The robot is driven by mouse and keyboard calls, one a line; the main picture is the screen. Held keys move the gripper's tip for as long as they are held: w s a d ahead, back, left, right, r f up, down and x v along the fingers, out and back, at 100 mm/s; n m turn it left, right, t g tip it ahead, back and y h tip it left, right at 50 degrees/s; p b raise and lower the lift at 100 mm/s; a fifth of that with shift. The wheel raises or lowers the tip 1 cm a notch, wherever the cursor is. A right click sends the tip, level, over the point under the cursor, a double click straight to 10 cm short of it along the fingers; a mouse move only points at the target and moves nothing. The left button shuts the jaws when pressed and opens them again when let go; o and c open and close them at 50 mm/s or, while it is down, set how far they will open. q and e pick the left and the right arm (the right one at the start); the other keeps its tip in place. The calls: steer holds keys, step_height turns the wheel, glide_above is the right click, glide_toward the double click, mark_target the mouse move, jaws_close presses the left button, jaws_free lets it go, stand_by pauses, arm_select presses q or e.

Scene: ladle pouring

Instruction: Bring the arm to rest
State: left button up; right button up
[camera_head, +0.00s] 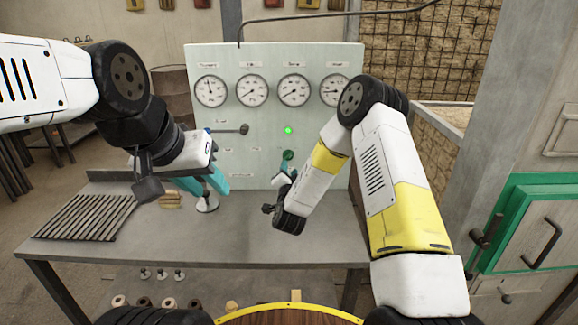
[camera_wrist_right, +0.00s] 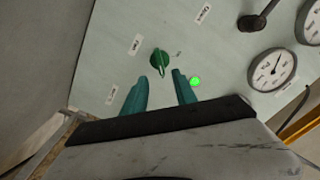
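A pale green control panel (camera_head: 262,170) stands at the back of the metal table. My right gripper (camera_head: 287,167) is in front of it, mostly hidden by my own wrist in the head view. In the right wrist view its teal fingers (camera_wrist_right: 161,78) are apart with nothing between them. A green knob (camera_wrist_right: 160,62) on the panel lies just beyond the fingertips, and a gap seems to separate them. A green light (camera_wrist_right: 195,81) glows beside the knob; it also shows in the head view (camera_head: 288,131). My left gripper (camera_head: 205,188) is over the table with its teal fingers apart and empty.
Several round gauges (camera_head: 252,90) line the panel's top, with a lever (camera_head: 230,129) below. A slatted rack (camera_head: 85,217) lies on the table's left. A small white stand (camera_head: 207,204) is by my left fingers. A green-framed cabinet (camera_head: 525,225) stands right. The table's front middle is clear.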

step_height(320, 180, up, 10)
steer(key=n+g+y, duration=0.2)
steer(key=n+y, duration=0.1)
steer(key=n, duration=0.1)
steer(key=s+d+r+n+g, duration=0.3)
steer(key=s+d+r, duration=0.1)
steer(key=s+r, duration=0.4)
steer(key=s+d+n+g, duration=0.1)
steer(key=s+d+g, duration=0.1)
steer(key=s, duration=0.8)
steer(key=s+d+r+n+g, duration=0.1)
steer(key=s+d, duration=0.3)
steer(key=s, duration=0.7)
steer(key=s+d+r+g, duration=0.1)
steer(key=s+d+g, duration=0.2)
steer(key=s, duration=0.7)
steer(key=shift+s+d+r+n+g+h, duration=0.25)
steer(key=shift+d+n+g+h, duration=0.15)
steer(key=shift+d, duration=0.15)
